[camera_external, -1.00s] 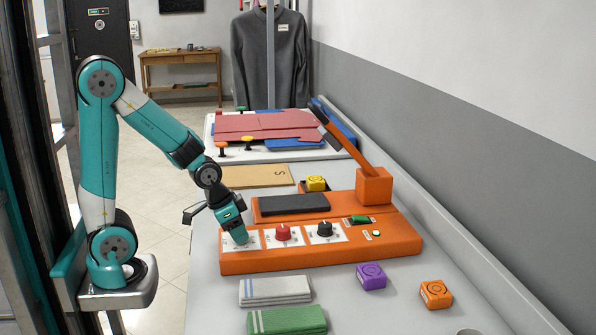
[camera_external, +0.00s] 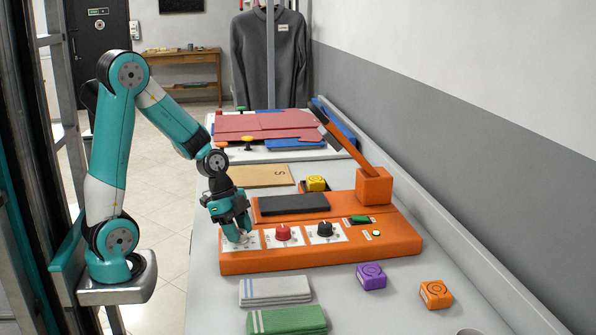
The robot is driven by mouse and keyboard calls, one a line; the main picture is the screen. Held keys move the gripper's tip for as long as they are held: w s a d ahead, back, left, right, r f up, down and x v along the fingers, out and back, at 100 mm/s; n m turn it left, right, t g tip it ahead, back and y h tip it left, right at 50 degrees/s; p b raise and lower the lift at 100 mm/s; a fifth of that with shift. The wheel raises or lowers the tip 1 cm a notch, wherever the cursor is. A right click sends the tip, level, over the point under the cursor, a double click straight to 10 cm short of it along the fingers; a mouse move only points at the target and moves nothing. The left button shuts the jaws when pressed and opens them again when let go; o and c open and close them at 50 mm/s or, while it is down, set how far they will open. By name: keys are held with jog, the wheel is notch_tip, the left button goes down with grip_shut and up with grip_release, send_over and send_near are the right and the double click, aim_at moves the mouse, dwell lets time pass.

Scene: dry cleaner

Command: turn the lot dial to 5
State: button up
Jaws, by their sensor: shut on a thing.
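An orange press panel (camera_external: 320,258) carries three dials in a row, each on a white scale plate. My gripper (camera_external: 238,238) points down at the leftmost plate (camera_external: 252,246) and is shut on the dial there. My fingers mostly hide that dial, and its setting cannot be read. A red dial (camera_external: 283,233) and a black dial (camera_external: 324,229) stand to the right, apart from my gripper. The labels are too small to tell which one is the lot dial.
A dark pad (camera_external: 293,203) lies behind the dials. A lever (camera_external: 345,143) rises from an orange block (camera_external: 374,186) at the right. Folded grey (camera_external: 274,290) and green cloths (camera_external: 287,321) and purple (camera_external: 371,276) and orange blocks (camera_external: 435,294) lie in front.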

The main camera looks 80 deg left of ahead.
jog(key=shift+f+m, duration=0.1)
jog(key=shift+m, duration=0.4)
jog(key=o, duration=0.9)
jog(key=p+v, duration=0.1)
jog(key=v, duration=0.5)
jog(key=p+v, duration=0.1)
jog(key=v, duration=0.4)
jog(key=p+v, duration=0.1)
jog(key=v, duration=0.5)
jog(key=shift+w+a+r, duration=0.2)
jog(key=shift+a+r, duration=0.05)
jog(key=shift+r, duration=0.05)
